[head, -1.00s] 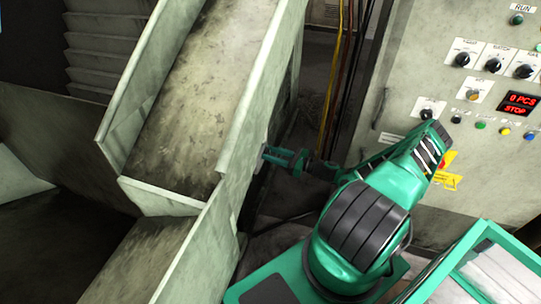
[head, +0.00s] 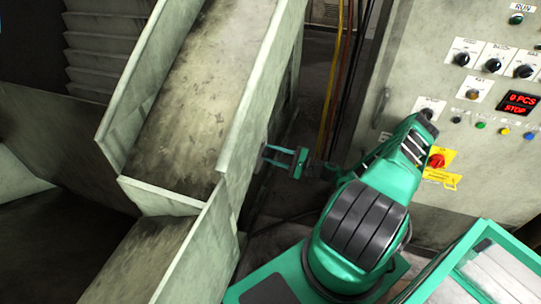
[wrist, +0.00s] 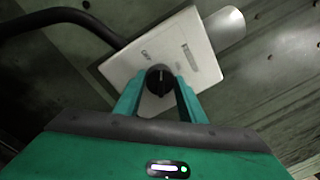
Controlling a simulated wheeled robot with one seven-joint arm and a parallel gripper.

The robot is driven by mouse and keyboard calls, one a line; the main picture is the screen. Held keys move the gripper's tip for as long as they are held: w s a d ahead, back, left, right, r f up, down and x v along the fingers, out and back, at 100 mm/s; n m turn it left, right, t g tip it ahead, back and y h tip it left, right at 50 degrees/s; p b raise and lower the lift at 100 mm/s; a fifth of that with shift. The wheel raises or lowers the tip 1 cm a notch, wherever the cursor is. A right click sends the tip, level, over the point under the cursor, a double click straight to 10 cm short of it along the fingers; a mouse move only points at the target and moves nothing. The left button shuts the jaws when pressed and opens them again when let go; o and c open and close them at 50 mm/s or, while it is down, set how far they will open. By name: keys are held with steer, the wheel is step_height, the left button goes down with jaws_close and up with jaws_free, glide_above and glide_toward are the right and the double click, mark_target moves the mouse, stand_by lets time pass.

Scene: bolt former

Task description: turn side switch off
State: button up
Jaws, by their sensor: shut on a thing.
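The side switch is a black rotary knob (wrist: 159,80) on a pale box, the switch box (wrist: 140,65), in the wrist view. The box looks tilted there. Small lettering on its face is too blurred to read surely. My gripper (wrist: 160,93) has its two green fingers on either side of the knob, shut on it. In the head view my gripper (head: 268,154) reaches the outer side of the chute wall, with both fingers showing. The switch itself is mostly hidden behind the wall edge there.
The pale metal chute (head: 250,95) stands directly left of my gripper. A control cabinet (head: 400,90) with knobs, buttons and a red STOP display (head: 518,103) is at right. Cables (head: 335,75) hang behind. A dark curved pipe (wrist: 65,15) runs beside the switch box.

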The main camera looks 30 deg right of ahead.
steer(key=n, duration=0.6)
steer(key=shift+f+y, duration=0.15)
steer(key=shift+y, duration=0.15)
steer(key=shift+f+n, duration=0.1)
steer(key=shift+n, duration=0.2)
steer(key=o, duration=1)
steer(key=shift+o, duration=0.2)
steer(key=r+v, duration=0.1)
steer(key=v, duration=0.9)
steer(key=shift+s+d+f, duration=0.35)
